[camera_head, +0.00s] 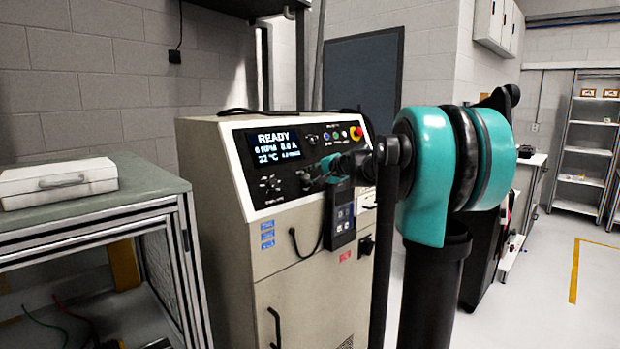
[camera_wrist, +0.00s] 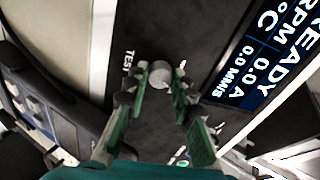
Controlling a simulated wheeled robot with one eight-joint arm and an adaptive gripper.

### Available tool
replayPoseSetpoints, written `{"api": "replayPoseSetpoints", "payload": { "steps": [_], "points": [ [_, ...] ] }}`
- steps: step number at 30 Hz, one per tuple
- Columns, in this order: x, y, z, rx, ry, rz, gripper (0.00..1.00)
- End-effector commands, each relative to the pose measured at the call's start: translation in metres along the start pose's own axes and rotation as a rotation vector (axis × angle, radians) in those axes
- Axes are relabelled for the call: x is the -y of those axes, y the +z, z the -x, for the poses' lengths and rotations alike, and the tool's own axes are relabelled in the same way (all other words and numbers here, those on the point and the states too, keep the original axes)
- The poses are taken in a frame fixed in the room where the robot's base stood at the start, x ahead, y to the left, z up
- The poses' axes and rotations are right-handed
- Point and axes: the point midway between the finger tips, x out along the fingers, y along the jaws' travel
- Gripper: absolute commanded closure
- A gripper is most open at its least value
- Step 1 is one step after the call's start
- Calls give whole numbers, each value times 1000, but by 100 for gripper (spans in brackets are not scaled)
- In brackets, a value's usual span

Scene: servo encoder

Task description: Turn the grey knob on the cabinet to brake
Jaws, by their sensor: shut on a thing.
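The cream cabinet (camera_head: 222,165) has a sloped black control panel with a lit display (camera_head: 276,146) reading READY, 0 RPM and 0.0 A. In the wrist view the small round grey knob (camera_wrist: 160,76) sits on the black panel, with the word TEST printed to its left. My gripper (camera_wrist: 161,84) has its green fingers on either side of the knob and is shut on it. In the head view my gripper (camera_head: 311,178) reaches the panel from the right and seems to cover the knob. The knob's pointer and its other labels cannot be made out.
A red emergency button (camera_head: 356,132) and small coloured buttons (camera_head: 335,136) sit at the panel's upper right. A handheld unit (camera_head: 341,212) hangs on the cabinet front below my gripper. A workbench (camera_head: 95,206) with a white case (camera_head: 60,184) stands at the left.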

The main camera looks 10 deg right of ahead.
Motion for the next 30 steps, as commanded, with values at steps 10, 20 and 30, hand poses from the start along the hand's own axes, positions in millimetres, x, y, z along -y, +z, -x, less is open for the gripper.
{"api": "replayPoseSetpoints", "payload": {
  "steps": [10, 20, 30],
  "points": [
    [0, 0, 0, -5, 5, -57, 100],
    [0, 0, 0, -5, 5, -58, 100],
    [0, 0, 0, -4, 5, -58, 54]
  ]
}}
